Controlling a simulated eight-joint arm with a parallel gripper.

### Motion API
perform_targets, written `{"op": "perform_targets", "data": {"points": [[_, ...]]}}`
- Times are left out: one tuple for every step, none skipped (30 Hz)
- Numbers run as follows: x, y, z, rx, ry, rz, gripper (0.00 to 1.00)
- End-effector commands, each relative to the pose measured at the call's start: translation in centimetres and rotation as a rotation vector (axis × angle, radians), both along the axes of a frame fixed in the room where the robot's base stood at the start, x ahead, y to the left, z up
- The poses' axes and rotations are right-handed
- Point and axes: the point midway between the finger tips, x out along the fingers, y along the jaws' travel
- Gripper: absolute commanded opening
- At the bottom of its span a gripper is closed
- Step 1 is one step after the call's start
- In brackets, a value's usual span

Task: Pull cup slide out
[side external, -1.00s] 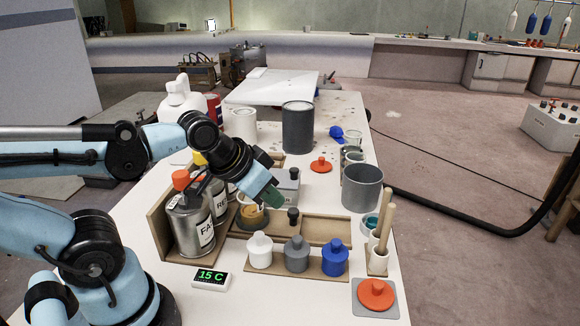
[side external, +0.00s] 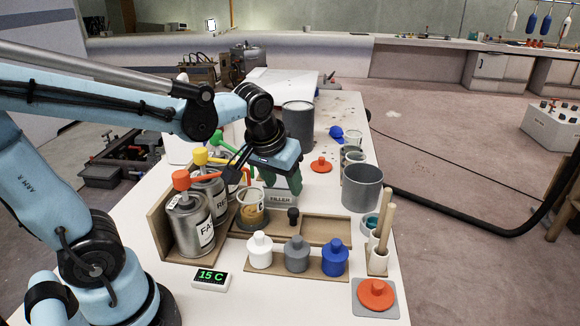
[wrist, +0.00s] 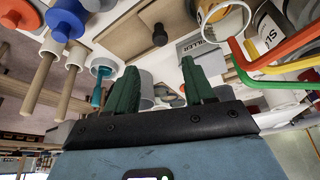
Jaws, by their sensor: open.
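A clear cup (side external: 251,207) with tan contents stands beside the pump cans, near the left end of a low wooden tray (side external: 327,229). A black knob (side external: 293,216) stands upright just right of the cup; it also shows in the wrist view (wrist: 159,35). I cannot tell whether the knob belongs to the cup slide. The slide under the cup is mostly hidden. My gripper (side external: 293,190) is open and empty, pointing down above and behind the knob, in front of the grey FILLER box (side external: 280,196). Its green fingers (wrist: 160,75) are apart in the wrist view.
Cans with red, yellow and green pump levers (side external: 202,156) stand left of the cup. White, grey and blue knobbed pots (side external: 297,255) line the front. A grey pot (side external: 362,188) and a stick holder (side external: 378,262) stand right. A 15 C display (side external: 210,280) lies front left.

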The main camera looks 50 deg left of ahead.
Motion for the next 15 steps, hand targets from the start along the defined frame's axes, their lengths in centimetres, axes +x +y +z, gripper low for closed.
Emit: {"op": "perform_targets", "data": {"points": [[0.1, 0.1, -0.1, 0.001, 0.003, 0.006, 0.53], [0.2, 0.1, -0.2, 0.000, 0.004, 0.008, 0.53], [0.3, 0.1, -0.4, 0.000, 0.004, 0.009, 0.53], [0.3, 0.2, -0.6, 0.000, 0.004, 0.009, 0.53], [0.4, 0.2, -0.8, 0.000, 0.004, 0.009, 0.53], [0.5, 0.3, -1.1, 0.000, 0.004, 0.008, 0.53], [0.7, 0.3, -1.4, 0.000, 0.004, 0.008, 0.53], [0.8, 0.3, -1.7, 0.001, 0.004, 0.008, 0.53], [0.9, 0.4, -2.2, 0.000, 0.003, 0.008, 0.53], [1.0, 0.5, -2.5, 0.000, 0.003, 0.008, 0.53], [1.2, 0.5, -2.9, 0.000, 0.003, 0.008, 0.53], [1.4, 0.6, -3.3, 0.000, 0.003, 0.008, 0.53], [1.5, 0.7, -3.7, 0.000, 0.003, 0.008, 0.53], [1.7, 0.7, -4.0, 0.000, 0.003, 0.008, 0.53], [1.8, 0.8, -4.5, 0.000, 0.003, 0.008, 0.53]]}}
